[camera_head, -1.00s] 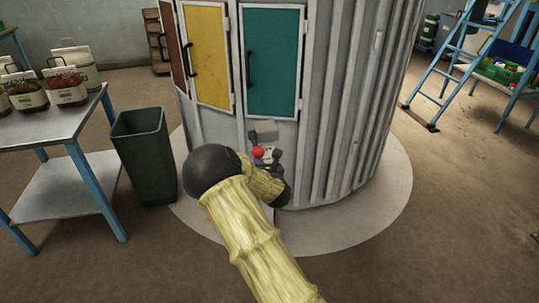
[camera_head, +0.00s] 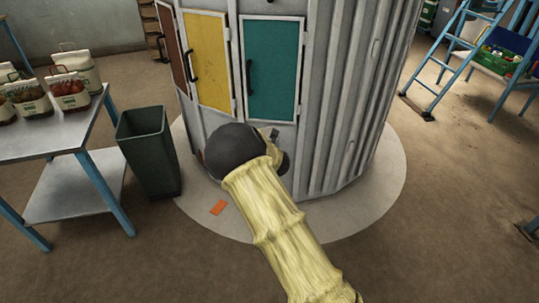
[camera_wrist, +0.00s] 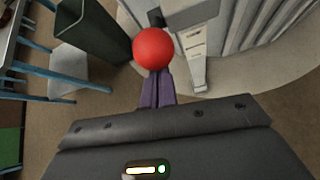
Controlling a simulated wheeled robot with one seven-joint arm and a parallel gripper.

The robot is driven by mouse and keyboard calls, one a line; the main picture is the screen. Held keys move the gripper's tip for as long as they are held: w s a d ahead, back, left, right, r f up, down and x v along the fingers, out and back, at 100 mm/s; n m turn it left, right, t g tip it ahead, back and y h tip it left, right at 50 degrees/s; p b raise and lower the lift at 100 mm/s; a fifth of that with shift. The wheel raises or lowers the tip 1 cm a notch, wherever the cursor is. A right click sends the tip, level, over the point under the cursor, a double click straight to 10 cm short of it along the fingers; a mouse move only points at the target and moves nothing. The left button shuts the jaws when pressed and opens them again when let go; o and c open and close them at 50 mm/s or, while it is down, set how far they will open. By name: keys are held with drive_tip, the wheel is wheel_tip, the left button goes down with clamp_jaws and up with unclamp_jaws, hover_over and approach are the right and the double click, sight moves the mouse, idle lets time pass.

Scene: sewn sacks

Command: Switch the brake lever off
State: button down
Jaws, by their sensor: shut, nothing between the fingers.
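The brake lever shows in the wrist view as a round red knob (camera_wrist: 153,48), right at the tips of my gripper (camera_wrist: 155,78). My gripper's purple fingers are together with nothing between them. The knob overlaps the fingertips in that view, and I cannot tell whether they touch. A pale labelled plate (camera_wrist: 194,48) stands just right of the knob. In the head view my arm covers the knob and most of my gripper.
The round corrugated metal cabin has brown, yellow (camera_head: 207,60) and teal (camera_head: 271,65) doors. A dark bin (camera_head: 148,150) and a metal table (camera_head: 60,130) with bagged produce stand left. A blue ladder (camera_head: 445,70) stands right. An orange patch (camera_head: 218,208) lies on the pale floor disc.

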drive_tip(key=shift+w+r+p, duration=0.15)
drive_tip(key=shift+r+p, duration=0.25)
drive_tip(key=shift+r, duration=0.1)
drive_tip(key=shift+w+r, duration=0.2)
drive_tip(key=shift+r, duration=0.05)
drive_tip(key=shift+a, duration=0.1)
wheel_tip(320, 180, down, 4)
drive_tip(key=s+b, duration=0.2)
drive_tip(key=b, duration=0.2)
drive_tip(key=v, duration=0.9)
drive_tip(key=shift+r, duration=0.45)
